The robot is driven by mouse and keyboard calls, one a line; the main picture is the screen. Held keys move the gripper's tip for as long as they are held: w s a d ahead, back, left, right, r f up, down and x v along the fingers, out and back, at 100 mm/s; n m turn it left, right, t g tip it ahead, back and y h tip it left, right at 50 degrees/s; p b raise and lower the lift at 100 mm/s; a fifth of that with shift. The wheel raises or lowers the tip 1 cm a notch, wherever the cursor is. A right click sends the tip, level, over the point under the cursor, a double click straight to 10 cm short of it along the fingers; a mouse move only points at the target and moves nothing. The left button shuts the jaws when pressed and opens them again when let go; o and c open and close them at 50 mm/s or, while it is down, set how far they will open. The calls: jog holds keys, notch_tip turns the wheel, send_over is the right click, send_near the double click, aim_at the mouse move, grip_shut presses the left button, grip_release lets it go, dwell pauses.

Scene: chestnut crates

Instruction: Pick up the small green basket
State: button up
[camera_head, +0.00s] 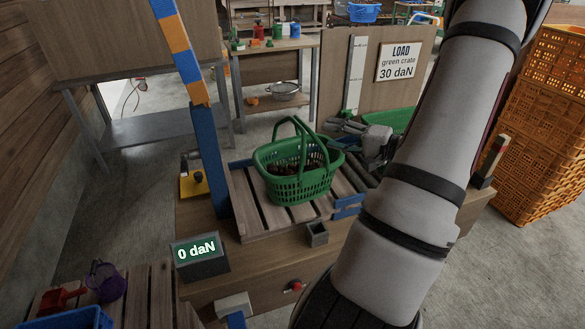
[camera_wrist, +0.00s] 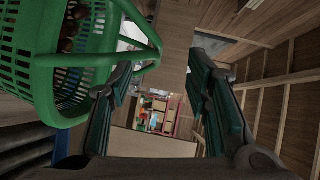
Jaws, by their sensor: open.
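The small green basket (camera_head: 303,187) stands upright on a slatted wooden platform (camera_head: 246,212), its handle raised. Dark brown chestnuts lie inside it. My gripper (camera_head: 338,127) is open and empty, just to the right of the basket's rim and below the top of its handle. In the wrist view the basket (camera_wrist: 40,75) fills the left side. Its handle curves toward my open gripper (camera_wrist: 160,95), close to the left finger; I cannot tell whether they touch. The far side of the basket is hidden.
A blue and orange post (camera_head: 209,150) rises left of the platform. A display reading 0 daN (camera_head: 199,253) stands in front. A small grey box (camera_head: 317,234) sits before the basket. A sign reading "LOAD green crate 30 daN" (camera_head: 399,62) stands behind. Orange crates (camera_head: 543,120) are stacked at right.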

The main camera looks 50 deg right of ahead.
aim_at(300, 123)
jog(key=shift+m+h, duration=0.3)
jog(key=shift+h, duration=0.1)
jog(key=shift+w+d+f+p, duration=0.2)
jog(key=shift+w+f+p, duration=0.1)
jog(key=shift+w, duration=1.8)
jog(key=shift+w+d+f+p, duration=0.15)
jog(key=shift+w+d+p, duration=0.1)
jog(key=shift+w, duration=1.85)
jog(key=shift+w+d+f+p, duration=0.15)
jog(key=shift+w+f+p, duration=0.15)
jog(key=shift+w, duration=1.8)
grip_shut()
jog(key=shift+r, duration=0.15)
